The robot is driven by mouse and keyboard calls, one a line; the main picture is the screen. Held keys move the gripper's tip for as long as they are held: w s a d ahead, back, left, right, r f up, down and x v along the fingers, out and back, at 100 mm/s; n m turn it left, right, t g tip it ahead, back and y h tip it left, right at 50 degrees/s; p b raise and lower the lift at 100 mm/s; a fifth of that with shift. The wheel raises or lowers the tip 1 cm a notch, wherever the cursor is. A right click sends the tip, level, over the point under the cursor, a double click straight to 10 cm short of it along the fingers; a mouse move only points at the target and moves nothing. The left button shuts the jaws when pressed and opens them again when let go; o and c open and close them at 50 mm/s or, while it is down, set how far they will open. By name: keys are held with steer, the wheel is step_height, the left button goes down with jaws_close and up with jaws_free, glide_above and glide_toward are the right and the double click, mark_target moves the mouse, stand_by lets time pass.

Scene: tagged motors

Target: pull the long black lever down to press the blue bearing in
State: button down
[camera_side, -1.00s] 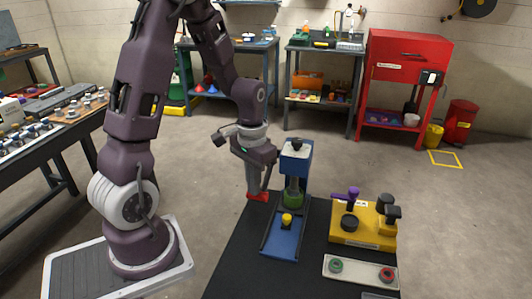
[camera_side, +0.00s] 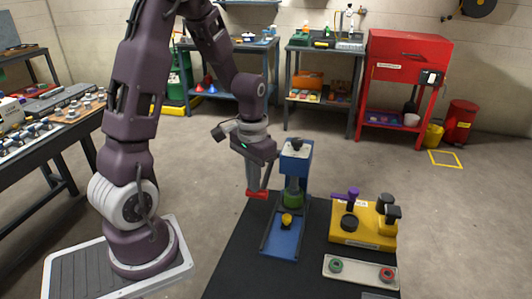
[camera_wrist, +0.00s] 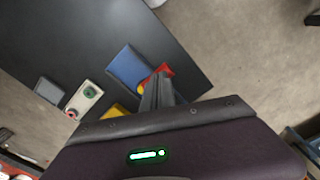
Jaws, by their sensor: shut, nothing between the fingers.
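A blue press (camera_side: 299,158) stands on the black table, with a dark knob on top and a green part (camera_side: 293,199) below its head. A blue tray (camera_side: 281,243) with dark side rails runs forward from it; a yellow-topped piece (camera_side: 287,220) sits on it. My gripper (camera_side: 257,194) is shut and empty, pointing down just left of the press. A red piece shows at its fingertips. In the wrist view, my gripper (camera_wrist: 157,78) is beside the blue surface (camera_wrist: 128,66). I cannot make out the long black lever or the blue bearing; contact with the press cannot be told.
A yellow fixture (camera_side: 362,228) with purple and black knobs stands right of the press. A pale tray (camera_side: 360,273) with a green and a red ring lies in front of it. The black table (camera_side: 235,270) is bare at its front left.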

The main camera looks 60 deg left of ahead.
step_height(320, 180, up, 15)
steer(key=shift+r, duration=0.15)
stand_by(0.9)
steer(key=s+d+r+m+t, duration=0.2)
steer(key=s+d+t, duration=0.3)
steer(key=s+d, duration=0.8)
steer(key=shift+d+r+m+t, duration=0.2)
steer(key=shift+d+m+t, duration=0.1)
steer(key=shift+m, duration=0.2)
